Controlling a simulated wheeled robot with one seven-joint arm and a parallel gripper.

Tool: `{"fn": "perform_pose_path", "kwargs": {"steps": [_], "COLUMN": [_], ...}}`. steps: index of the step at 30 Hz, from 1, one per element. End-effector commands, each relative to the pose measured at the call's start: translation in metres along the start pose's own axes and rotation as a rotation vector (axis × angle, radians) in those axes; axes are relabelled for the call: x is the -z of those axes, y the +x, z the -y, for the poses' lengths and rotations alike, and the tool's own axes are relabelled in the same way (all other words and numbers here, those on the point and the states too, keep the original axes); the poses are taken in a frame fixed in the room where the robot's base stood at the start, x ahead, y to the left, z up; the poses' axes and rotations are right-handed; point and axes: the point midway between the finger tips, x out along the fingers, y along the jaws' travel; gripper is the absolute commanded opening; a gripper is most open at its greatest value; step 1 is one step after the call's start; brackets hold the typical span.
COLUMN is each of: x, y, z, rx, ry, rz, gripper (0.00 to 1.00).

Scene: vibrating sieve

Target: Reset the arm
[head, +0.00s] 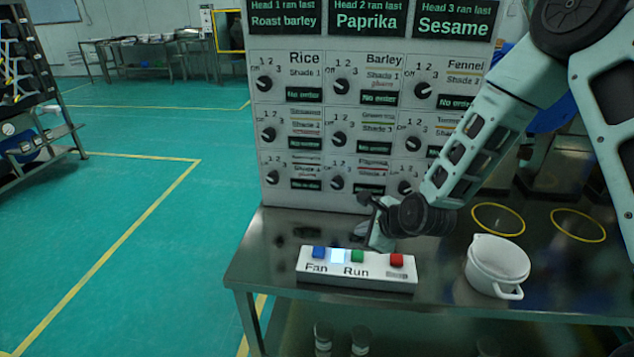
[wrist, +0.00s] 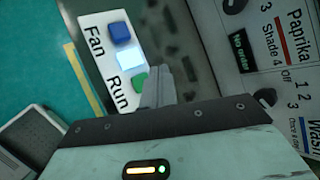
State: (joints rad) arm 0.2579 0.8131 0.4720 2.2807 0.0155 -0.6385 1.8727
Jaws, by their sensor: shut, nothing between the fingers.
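My arm comes in from the upper right in the head view, and my gripper (head: 376,243) hangs low over the table just behind the button box. In the wrist view the gripper fingers (wrist: 157,88) are together with nothing between them, close to the green button. The white button box (head: 357,281) has a blue button, a lit pale button, a green button and a red button, with the words Fan and Run. In the wrist view the box (wrist: 98,50) shows tilted, and its red button is hidden. I cannot tell whether the fingers touch the box.
A panel of labelled knobs (head: 340,130) stands behind the table (head: 262,262), with order screens on top. A white pot (head: 497,265) stands at the right, near two yellow rings (head: 498,219). Open green floor (head: 120,220) lies to the left.

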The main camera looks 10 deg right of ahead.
Motion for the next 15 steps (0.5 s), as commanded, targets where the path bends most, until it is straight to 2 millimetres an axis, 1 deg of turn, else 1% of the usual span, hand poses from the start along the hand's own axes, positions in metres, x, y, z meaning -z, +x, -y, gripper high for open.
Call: {"fn": "perform_pose_path", "kwargs": {"steps": [2,4,5,8,9,11,12,14,15], "x": [-0.007,-0.019,-0.026,-0.053,-0.063,-0.077,-0.084,-0.092,-0.097], "y": [-0.004,-0.013,-0.018,-0.045,-0.059,-0.082,-0.098,-0.123,-0.141], "z": [-0.003,-0.010,-0.015,-0.038,-0.049,-0.067,-0.078,-0.095,-0.106], "rx": [-0.017,-0.054,-0.077,-0.179,-0.228,-0.301,-0.348,-0.419,-0.466], "ry": [-0.050,-0.159,-0.227,-0.525,-0.663,-0.876,-1.015,-1.220,-1.355], "rz": [0.001,0.003,0.004,0.015,0.024,0.046,0.064,0.098,0.125], "gripper": [0.00,0.00,0.00,0.00,0.00,0.00,0.00,0.00,0.00]}}
